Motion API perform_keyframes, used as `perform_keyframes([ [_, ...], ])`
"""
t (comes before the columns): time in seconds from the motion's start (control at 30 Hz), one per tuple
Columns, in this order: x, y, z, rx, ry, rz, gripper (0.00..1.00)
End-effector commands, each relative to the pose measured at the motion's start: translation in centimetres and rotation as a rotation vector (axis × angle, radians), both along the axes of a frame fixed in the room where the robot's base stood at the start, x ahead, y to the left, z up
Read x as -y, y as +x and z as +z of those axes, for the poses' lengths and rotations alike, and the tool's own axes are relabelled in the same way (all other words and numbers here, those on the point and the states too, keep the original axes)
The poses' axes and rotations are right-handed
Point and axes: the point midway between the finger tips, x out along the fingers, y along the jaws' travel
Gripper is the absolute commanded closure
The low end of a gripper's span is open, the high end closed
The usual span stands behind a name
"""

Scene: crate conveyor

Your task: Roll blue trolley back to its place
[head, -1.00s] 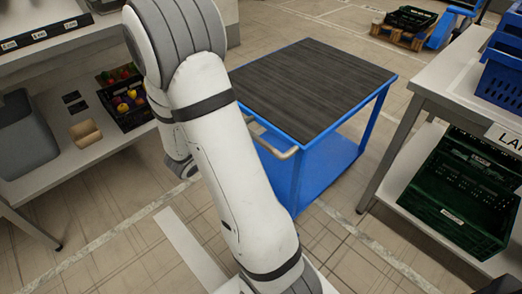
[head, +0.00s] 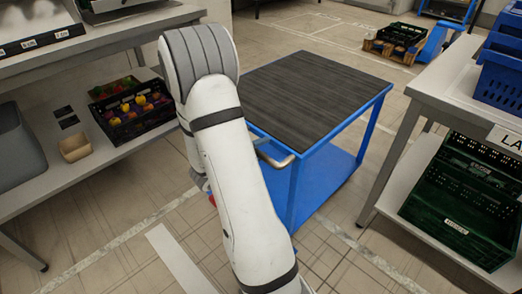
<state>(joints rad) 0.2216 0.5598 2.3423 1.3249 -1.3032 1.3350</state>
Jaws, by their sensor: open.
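The blue trolley (head: 330,167) stands on the tiled floor right of my arm, with a dark wood-grain top (head: 309,96) and a blue lower shelf. Its pale push handle (head: 275,159) sticks out at the near left end and is partly covered by my arm. My gripper (head: 211,196) is mostly hidden behind my forearm, left of the handle and apart from the visible part of it. Only a small part with a bit of red and blue shows. It is open, and nothing is seen held.
A grey-topped bench (head: 440,85) with blue crates on top and green crates below stands close on the right. A shelf unit (head: 130,148) with a black produce crate (head: 133,114) is on the left. Floor behind the trolley is open, with white markings (head: 305,22).

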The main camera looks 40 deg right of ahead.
Motion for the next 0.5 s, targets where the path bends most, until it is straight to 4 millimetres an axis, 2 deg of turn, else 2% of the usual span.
perform_keyframes([
  [0.17,0.01,0.01,0.02,0.0,0.0,0.0,0.59],
  [0.5,0.09,-0.03,0.02,0.0,0.0,-0.001,0.86],
])
